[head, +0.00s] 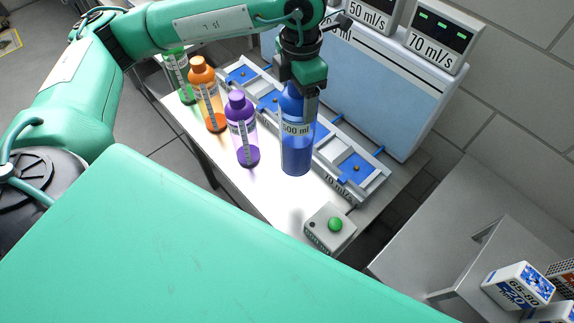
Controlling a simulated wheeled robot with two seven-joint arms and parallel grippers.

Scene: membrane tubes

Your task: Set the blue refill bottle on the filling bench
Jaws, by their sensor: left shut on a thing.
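The blue refill bottle (297,150) hangs upright in my left gripper (300,92), labelled 500 ml. The gripper is shut on its top and hides the cap. The bottle is in front of the bench's row of trays and covers part of them. The filling bench (277,205) is a pale table; whether the bottle's base touches it I cannot tell. A purple bottle (242,130), an orange bottle (207,95) and a green bottle (178,75) stand on the bench to the left. My right gripper is not in view.
A box with a green button (335,224) sits at the bench's near end. A tray marked 70 ml/s (357,170) lies right of the bottle. Behind rises a pale blue panel with displays (440,42). A grey side table (470,235) holds white-and-blue boxes (518,287) at lower right.

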